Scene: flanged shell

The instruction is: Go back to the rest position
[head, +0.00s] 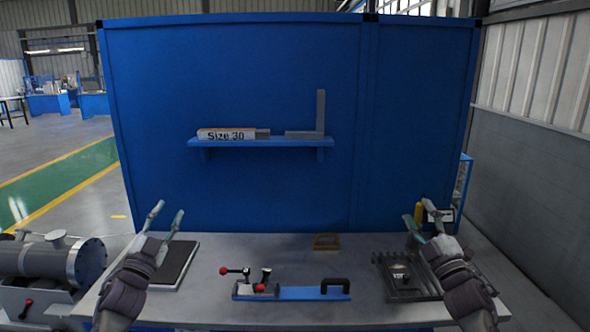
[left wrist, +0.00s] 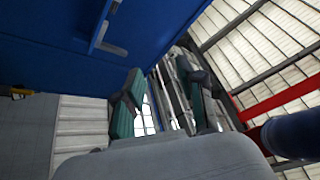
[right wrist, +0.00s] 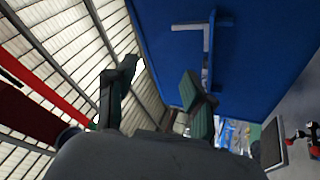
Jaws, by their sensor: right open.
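My left gripper (head: 163,222) is raised over the left part of the workbench (head: 225,262). Its two fingers stand apart with nothing between them, and they also show spread in the left wrist view (left wrist: 160,105). My right gripper (head: 427,218) is raised over the right part of the bench. Its fingers are apart and empty, as the right wrist view (right wrist: 160,100) also shows. Both grippers point up and away from the bench top, touching nothing that I can see.
A flanged shell (head: 85,262) lies at the left. On the bench are a dark plate (head: 175,262), a blue clamp fixture (head: 300,293), a yellowish block (head: 326,241) and a grey slotted fixture (head: 400,290). A blue panel with a shelf (head: 262,142) stands behind.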

